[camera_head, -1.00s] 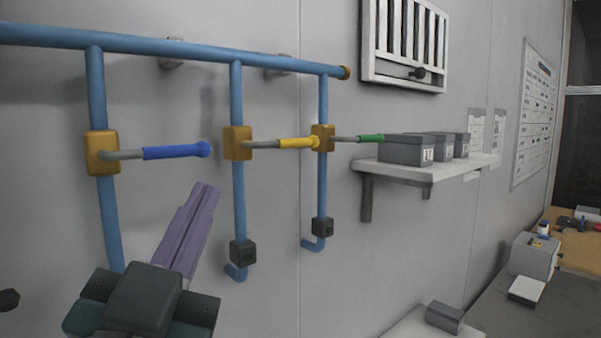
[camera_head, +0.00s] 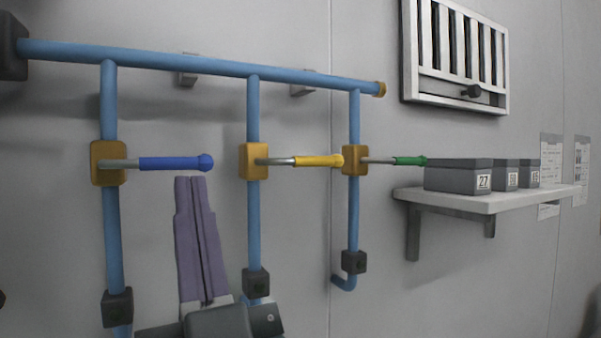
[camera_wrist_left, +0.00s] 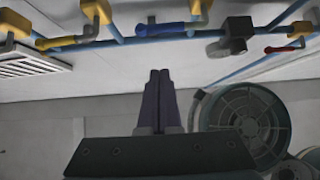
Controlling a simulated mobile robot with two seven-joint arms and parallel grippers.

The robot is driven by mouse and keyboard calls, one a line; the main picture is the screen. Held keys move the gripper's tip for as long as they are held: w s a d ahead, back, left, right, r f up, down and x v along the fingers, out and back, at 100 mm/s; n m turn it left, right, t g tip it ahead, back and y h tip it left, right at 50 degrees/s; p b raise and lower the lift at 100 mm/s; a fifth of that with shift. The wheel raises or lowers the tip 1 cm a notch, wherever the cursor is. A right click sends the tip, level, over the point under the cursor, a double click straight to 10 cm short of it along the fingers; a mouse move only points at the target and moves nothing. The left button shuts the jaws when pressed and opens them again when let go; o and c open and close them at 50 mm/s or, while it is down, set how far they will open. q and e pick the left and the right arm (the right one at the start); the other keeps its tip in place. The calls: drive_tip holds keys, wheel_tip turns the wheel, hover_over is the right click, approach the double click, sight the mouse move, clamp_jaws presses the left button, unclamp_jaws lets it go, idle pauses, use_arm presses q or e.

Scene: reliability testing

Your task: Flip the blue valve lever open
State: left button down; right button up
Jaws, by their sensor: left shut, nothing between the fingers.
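The blue valve lever (camera_head: 175,163) sticks out level to the right from its orange-yellow valve body (camera_head: 108,163) on the leftmost blue pipe. In the left wrist view the blue lever (camera_wrist_left: 160,29) shows near the top, ahead of the fingers. My left gripper (camera_head: 190,180) has purple fingers pointing up and pressed together with nothing between them. Its tips are just below the outer half of the blue lever, with a small gap in the picture; depth is hard to tell. The fingers also show in the left wrist view (camera_wrist_left: 160,75). My right gripper is not in view.
A yellow lever (camera_head: 318,160) and a green lever (camera_head: 410,160) stick out level on the pipes to the right. A shelf (camera_head: 490,200) with grey numbered boxes is further right. The left wrist view shows a red lever (camera_wrist_left: 283,49) and a round reel-like thing (camera_wrist_left: 245,120).

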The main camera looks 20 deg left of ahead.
sight(185, 164)
use_arm(q)
drive_tip(key=p+x, duration=0.6)
drive_tip(key=x, duration=0.4)
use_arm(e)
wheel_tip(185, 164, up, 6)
use_arm(q)
drive_tip(key=f+b, duration=0.4)
drive_tip(key=shift+w+a+f, duration=0.1)
drive_tip(key=shift+w+a, duration=0.1)
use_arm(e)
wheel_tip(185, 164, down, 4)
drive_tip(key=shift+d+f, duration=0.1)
use_arm(q)
drive_tip(key=shift+m+t+h+b, duration=0.3)
drive_tip(key=shift+t, duration=0.1)
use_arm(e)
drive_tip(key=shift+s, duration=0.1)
